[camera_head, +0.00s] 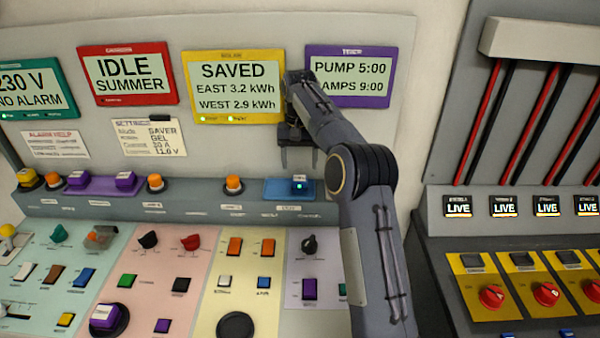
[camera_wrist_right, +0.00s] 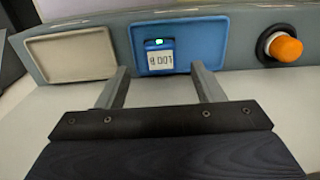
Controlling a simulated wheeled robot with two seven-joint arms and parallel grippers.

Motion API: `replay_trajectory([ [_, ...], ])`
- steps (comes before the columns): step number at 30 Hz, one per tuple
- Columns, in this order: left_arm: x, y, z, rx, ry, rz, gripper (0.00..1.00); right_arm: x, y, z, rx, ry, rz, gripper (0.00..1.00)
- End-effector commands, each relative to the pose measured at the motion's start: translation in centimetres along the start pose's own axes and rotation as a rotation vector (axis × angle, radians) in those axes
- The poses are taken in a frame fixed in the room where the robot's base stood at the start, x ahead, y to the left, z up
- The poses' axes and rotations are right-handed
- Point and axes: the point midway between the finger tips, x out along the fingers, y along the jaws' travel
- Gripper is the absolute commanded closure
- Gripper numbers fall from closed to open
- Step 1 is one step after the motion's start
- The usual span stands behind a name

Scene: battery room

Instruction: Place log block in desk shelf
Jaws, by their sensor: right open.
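The log block is a small blue block (camera_head: 300,186) with a green light, sitting in a shallow blue tray (camera_head: 274,190) on the grey ledge under the screens. In the right wrist view the block (camera_wrist_right: 160,64) shows a white label that appears upside down, at the left part of the blue tray (camera_wrist_right: 215,42). My right gripper (camera_head: 298,168) points down just above the block, open and empty. In the wrist view its two fingers (camera_wrist_right: 160,80) stand apart, with the block seen between and beyond them. My left gripper is not in view. I cannot tell which part is the desk shelf.
An empty beige tray (camera_wrist_right: 70,55) lies beside the blue one in the wrist view. An orange lamp (camera_head: 233,184) stands on the ledge on the other side. Purple blocks (camera_head: 125,180) sit farther left. Panels of switches and knobs lie below. A breaker cabinet (camera_head: 510,235) stands right.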

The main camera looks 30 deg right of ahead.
Motion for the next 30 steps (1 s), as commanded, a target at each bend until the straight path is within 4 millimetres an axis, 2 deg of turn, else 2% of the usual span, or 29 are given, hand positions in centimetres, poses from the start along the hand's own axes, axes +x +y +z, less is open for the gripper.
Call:
replay_trajectory([
  [8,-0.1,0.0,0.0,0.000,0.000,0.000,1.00,-1.2,0.2,0.3,-0.005,0.003,-0.008,0.39],
  [11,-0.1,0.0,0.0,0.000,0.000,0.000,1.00,-2.5,0.8,1.3,-0.022,0.014,-0.035,0.39],
  [14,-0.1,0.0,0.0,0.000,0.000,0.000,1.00,-4.6,1.8,3.7,-0.055,0.037,-0.087,0.39],
  [17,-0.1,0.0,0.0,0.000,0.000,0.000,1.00,-6.7,2.8,7.5,-0.104,0.070,-0.155,0.39],
  [20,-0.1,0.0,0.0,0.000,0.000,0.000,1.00,-8.1,3.8,12.4,-0.156,0.111,-0.226,0.39],
  [22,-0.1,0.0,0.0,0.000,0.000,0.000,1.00,-8.4,4.4,16.3,-0.194,0.142,-0.274,0.39],
  [26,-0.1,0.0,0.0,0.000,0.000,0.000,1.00,-7.6,5.2,24.3,-0.264,0.207,-0.359,0.39],
  [27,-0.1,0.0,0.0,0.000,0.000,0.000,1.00,-7.0,5.4,26.8,-0.286,0.228,-0.381,0.39],
  [30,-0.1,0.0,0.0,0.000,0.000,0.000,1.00,-4.7,5.6,32.4,-0.329,0.276,-0.427,0.39],
])
